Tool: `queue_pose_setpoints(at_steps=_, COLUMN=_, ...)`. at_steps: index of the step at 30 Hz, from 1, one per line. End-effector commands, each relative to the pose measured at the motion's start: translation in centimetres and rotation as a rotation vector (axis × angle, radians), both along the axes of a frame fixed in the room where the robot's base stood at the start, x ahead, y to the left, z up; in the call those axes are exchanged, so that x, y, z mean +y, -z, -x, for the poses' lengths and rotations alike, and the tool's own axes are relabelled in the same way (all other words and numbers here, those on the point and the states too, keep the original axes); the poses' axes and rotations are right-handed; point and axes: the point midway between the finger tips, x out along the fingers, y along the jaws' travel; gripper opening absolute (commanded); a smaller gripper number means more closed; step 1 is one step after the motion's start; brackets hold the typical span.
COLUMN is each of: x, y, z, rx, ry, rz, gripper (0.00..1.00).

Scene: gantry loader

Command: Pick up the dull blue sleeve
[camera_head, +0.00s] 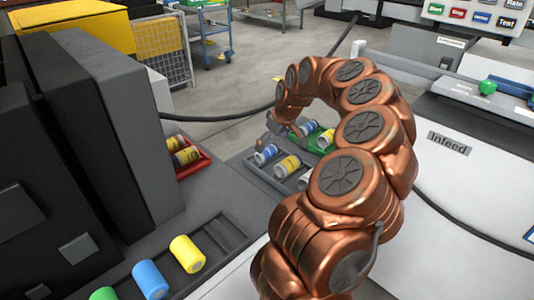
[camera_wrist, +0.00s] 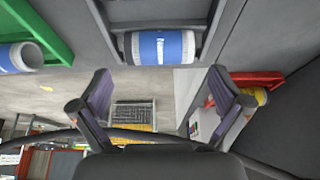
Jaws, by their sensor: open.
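A blue sleeve with pale ends and white lettering (camera_wrist: 160,48) lies on its side in a grey tray (camera_wrist: 205,12). In the head view a blue-and-white sleeve (camera_head: 266,153) lies at the left end of the grey tray. Another blue sleeve (camera_wrist: 18,57) lies in the green tray (camera_wrist: 55,28); which blue is the dull one I cannot tell for sure. My gripper (camera_wrist: 160,82) is open and empty, its fingers spread to either side of the grey-tray sleeve, apart from it. In the head view my gripper (camera_head: 271,132) is small and partly hidden by my arm.
A yellow-banded sleeve (camera_head: 287,166) lies beside the blue one. A red tray (camera_head: 195,166) with sleeves stands left, near tall dark boxes (camera_head: 110,120). A front rack (camera_head: 222,231) holds yellow, blue and green cylinders. The white Infeed machine (camera_head: 470,170) stands right.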

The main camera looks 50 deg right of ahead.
Motion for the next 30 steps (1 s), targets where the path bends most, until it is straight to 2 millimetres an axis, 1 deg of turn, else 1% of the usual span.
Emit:
queue_pose_setpoints(at_steps=5, x=-0.1, y=1.4, z=-0.9, rx=0.002, ry=-0.001, rz=-0.001, gripper=1.0)
queue_pose_setpoints(at_steps=12, x=0.0, y=4.0, z=-1.9, rx=0.0, ry=-0.002, rz=-0.001, gripper=1.0)
queue_pose_setpoints(at_steps=15, x=-0.1, y=4.3, z=-2.1, rx=-0.001, ry=-0.001, rz=-0.001, gripper=1.0)
queue_pose_setpoints(at_steps=20, x=-0.1, y=4.3, z=-2.0, rx=-0.001, ry=-0.001, rz=-0.001, gripper=1.0)
queue_pose_setpoints(at_steps=30, x=-0.1, y=4.2, z=-2.0, rx=-0.001, ry=-0.001, rz=-0.001, gripper=0.65)
